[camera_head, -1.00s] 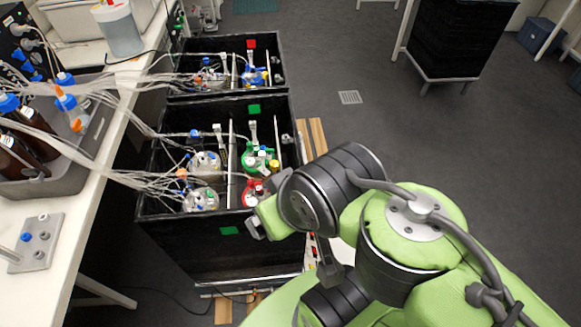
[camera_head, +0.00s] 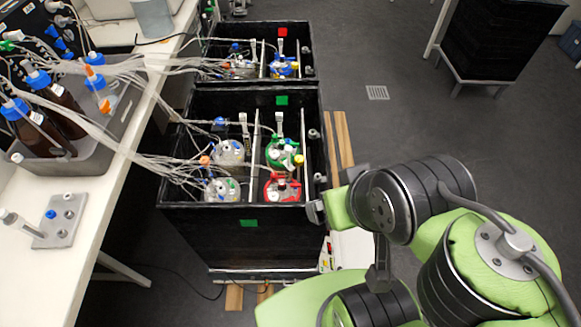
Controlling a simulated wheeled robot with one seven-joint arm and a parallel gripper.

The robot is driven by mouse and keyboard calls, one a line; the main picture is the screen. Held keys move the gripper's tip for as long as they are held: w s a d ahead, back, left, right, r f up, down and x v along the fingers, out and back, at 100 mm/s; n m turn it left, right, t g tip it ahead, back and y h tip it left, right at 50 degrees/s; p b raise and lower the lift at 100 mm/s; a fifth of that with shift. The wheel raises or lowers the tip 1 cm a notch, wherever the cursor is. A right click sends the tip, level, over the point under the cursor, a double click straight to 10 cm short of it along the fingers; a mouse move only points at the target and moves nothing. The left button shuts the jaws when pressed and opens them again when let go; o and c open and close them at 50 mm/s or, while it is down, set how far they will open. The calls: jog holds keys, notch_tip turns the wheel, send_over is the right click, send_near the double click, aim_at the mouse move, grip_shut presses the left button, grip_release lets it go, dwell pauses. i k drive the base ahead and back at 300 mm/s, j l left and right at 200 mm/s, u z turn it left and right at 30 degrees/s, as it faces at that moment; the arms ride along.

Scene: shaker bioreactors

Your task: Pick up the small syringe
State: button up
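A pale, slim syringe-like piece (camera_head: 14,221) stands tilted at the left end of a grey metal holder (camera_head: 52,239) on the white bench, at the lower left of the head view. A small blue-topped piece (camera_head: 51,214) sits in the same holder, among several round sockets. Which of these is the small syringe I cannot tell for sure. The end of my arm, with my gripper (camera_head: 315,212), is right of the near black box, far from the holder. Its fingers are small and mostly hidden, and no held thing shows.
A white bench (camera_head: 88,215) runs along the left, with a grey tub (camera_head: 95,160) of brown bottles and many tubes. Black shaker boxes (camera_head: 235,235) holding lidded vessels stand between bench and arm. Tubes cross from tub to boxes.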

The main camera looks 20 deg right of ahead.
aim_at(288, 171)
jog(key=j+u, duration=0.15)
jog(key=u, duration=0.25)
jog(key=j+u, duration=0.2)
jog(key=u, duration=0.2)
jog(key=j+u, duration=0.15)
jog(key=u, duration=0.25)
jog(key=i+j+u, duration=0.1)
jog(key=u, duration=0.3)
